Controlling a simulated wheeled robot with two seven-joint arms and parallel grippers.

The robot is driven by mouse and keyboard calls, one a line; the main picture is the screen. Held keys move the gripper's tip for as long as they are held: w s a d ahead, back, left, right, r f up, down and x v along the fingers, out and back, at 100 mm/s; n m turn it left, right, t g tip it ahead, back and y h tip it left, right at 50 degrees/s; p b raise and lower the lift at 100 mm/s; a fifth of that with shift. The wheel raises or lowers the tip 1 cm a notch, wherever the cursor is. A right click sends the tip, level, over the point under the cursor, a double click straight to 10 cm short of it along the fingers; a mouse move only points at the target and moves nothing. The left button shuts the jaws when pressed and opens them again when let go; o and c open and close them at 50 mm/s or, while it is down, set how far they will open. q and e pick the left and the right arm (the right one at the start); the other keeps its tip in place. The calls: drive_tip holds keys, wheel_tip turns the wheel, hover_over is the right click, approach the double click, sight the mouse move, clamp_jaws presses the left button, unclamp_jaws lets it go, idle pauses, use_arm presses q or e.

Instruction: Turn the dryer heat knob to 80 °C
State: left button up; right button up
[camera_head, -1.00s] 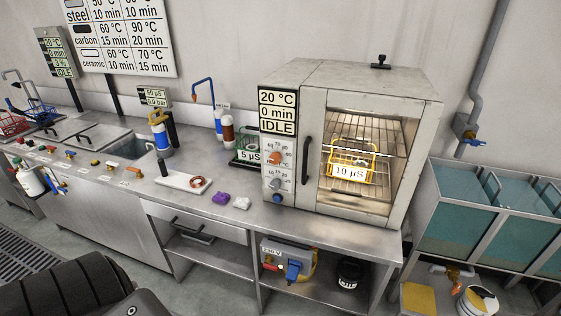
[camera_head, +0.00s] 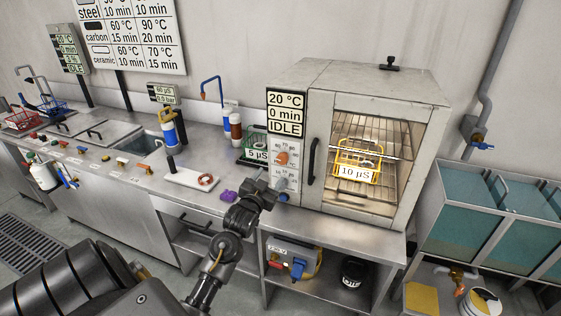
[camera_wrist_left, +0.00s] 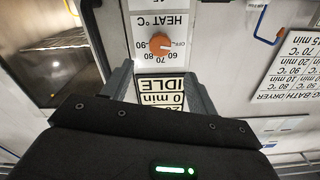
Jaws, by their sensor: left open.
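The dryer (camera_head: 365,85) stands on the steel counter with its glass door shut. Its display (camera_head: 286,112) reads 20 °C, 0 min, IDLE. The orange heat knob (camera_head: 282,158) is on the panel below the display. In the left wrist view the heat knob (camera_wrist_left: 160,45) appears upside down, with scale marks 60 to 90 around it; its exact setting is hard to tell. My left gripper (camera_head: 274,188) is in front of the lower panel, near the grey lower knob (camera_head: 281,183). Its open fingers (camera_wrist_left: 160,80) are empty and apart from the heat knob. My right gripper is not seen.
The dryer door handle (camera_head: 312,160) stands out just right of the panel. A yellow basket (camera_head: 357,160) labelled 10 µS is inside the dryer. A green basket (camera_head: 255,146) is left of it.

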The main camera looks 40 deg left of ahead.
sight(281, 160)
use_arm(q)
drive_tip(key=p+x, duration=0.2)
drive_tip(key=x, duration=0.7)
drive_tip(key=shift+w+a+p, duration=0.15)
drive_tip(key=shift+w+p, duration=0.2)
drive_tip(key=shift+w+a, duration=0.15)
drive_tip(key=shift+w, duration=0.35)
drive_tip(key=shift+c, duration=0.5)
drive_tip(key=c, duration=0.9)
